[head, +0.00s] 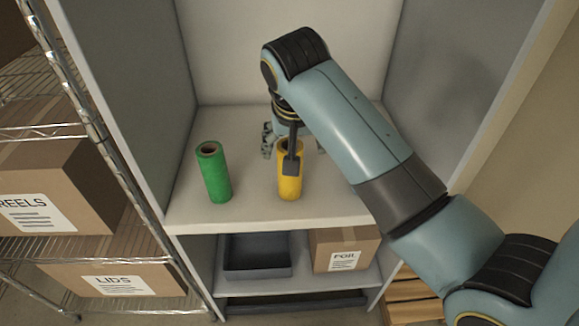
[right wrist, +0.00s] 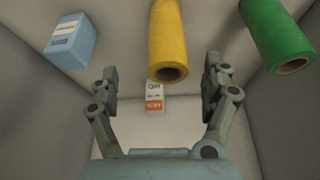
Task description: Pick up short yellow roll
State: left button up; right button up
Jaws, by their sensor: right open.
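The short yellow roll (head: 290,187) stands upright on the cabinet's upper shelf, its top partly hidden by my right arm. In the right wrist view the yellow roll (right wrist: 168,40) shows its hollow end, in line with the gap between the fingers. My right gripper (right wrist: 160,77) is open and empty, its two fingers spread apart. In the head view my right gripper (head: 292,146) is at the yellow roll's upper part, mostly hidden by the arm; contact cannot be told. My left gripper is not in view.
A green roll (head: 214,174) stands left of the yellow one. Below are a dark bin (head: 257,272) and a carton (head: 344,238). Cabinet walls flank the shelf; its front left is clear.

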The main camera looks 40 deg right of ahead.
send_over(290, 188)
jog(key=d, duration=0.1)
notch_tip(290, 188, down, 5)
jog(key=x, duration=0.3)
jog(key=p+x, duration=0.1)
jog(key=x, duration=0.1)
jog(key=shift+w+a+f, duration=0.1)
jog(key=shift+w+a, duration=0.2)
jog(key=shift+w, duration=0.15)
jog(key=shift+s, duration=0.1)
jog(key=c, duration=1.5)
